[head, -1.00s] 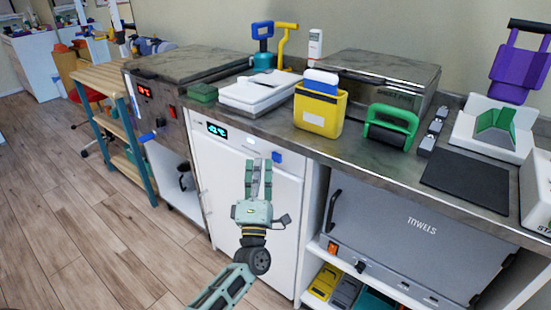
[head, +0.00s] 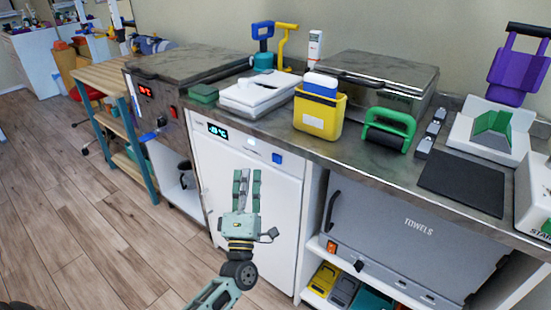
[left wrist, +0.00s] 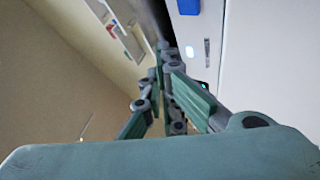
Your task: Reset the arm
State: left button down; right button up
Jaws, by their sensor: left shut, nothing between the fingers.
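My left gripper (head: 246,190) is in front of the white cabinet with the small display, below the counter's front edge. Its green and grey fingers point up and lie close together, shut with nothing held. In the left wrist view the gripper's fingers (left wrist: 170,90) come together near the middle, with the white cabinet at the right. My right gripper is not in view.
The white cabinet (head: 270,200) stands under the grey counter (head: 370,157). The counter holds a yellow bin (head: 318,116), a green-handled tool (head: 390,127) and a black mat (head: 464,183). A grey towels box (head: 410,240) sits below right. Wooden floor (head: 70,220) is clear at left.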

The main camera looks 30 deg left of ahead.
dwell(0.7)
